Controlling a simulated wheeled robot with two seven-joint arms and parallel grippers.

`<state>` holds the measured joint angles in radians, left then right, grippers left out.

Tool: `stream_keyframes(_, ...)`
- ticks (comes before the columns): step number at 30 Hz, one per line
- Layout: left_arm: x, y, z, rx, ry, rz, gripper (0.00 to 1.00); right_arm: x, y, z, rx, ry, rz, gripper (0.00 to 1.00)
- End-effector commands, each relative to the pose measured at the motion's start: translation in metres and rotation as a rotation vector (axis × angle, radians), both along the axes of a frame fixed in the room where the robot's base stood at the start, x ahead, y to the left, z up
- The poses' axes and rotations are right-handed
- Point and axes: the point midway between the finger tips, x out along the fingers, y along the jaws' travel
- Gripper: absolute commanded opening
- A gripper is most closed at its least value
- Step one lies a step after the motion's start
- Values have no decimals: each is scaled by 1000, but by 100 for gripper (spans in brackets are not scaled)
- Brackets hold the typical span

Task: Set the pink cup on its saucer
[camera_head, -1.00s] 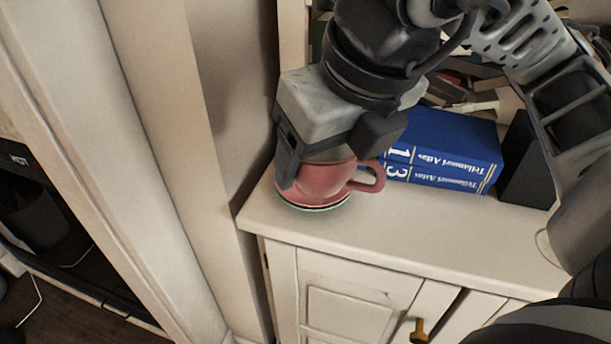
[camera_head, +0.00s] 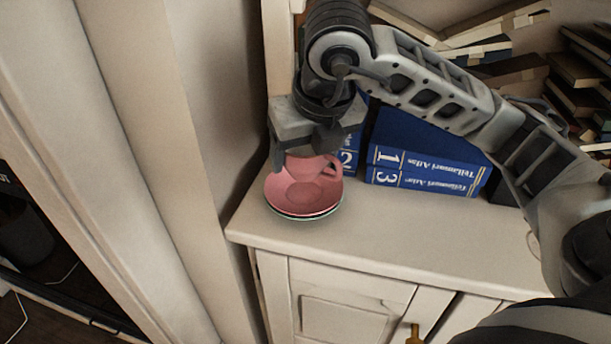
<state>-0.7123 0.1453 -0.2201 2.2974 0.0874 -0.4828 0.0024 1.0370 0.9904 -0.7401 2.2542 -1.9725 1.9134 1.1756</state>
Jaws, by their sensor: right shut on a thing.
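The pink cup (camera_head: 312,168) is held in my right gripper (camera_head: 304,152), whose fingers are shut on it from above. Its handle points right. The pink saucer (camera_head: 302,205) lies near the left end of the white cabinet top, with a thin pale green edge showing beneath it. The cup is over the back part of the saucer, off its middle. I cannot tell whether the cup touches it. The gripper hides the cup's upper part. My left gripper is out of view.
A wall and pale door frame (camera_head: 150,150) rise close on the left. Scattered books (camera_head: 480,40) lie behind. The cabinet top's front is clear.

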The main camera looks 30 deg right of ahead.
Motion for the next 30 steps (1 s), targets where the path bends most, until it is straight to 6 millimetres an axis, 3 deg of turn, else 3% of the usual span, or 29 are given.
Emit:
stream_keyframes(9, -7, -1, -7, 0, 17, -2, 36, 18, -11, -27, -1, 3, -2, 46)
stream_keyframes(15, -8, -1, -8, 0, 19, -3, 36, 16, -10, -52, 0, 0, 1, 46)
stream_keyframes(30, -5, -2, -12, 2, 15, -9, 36, 17, -9, -56, 1, -2, 1, 46)
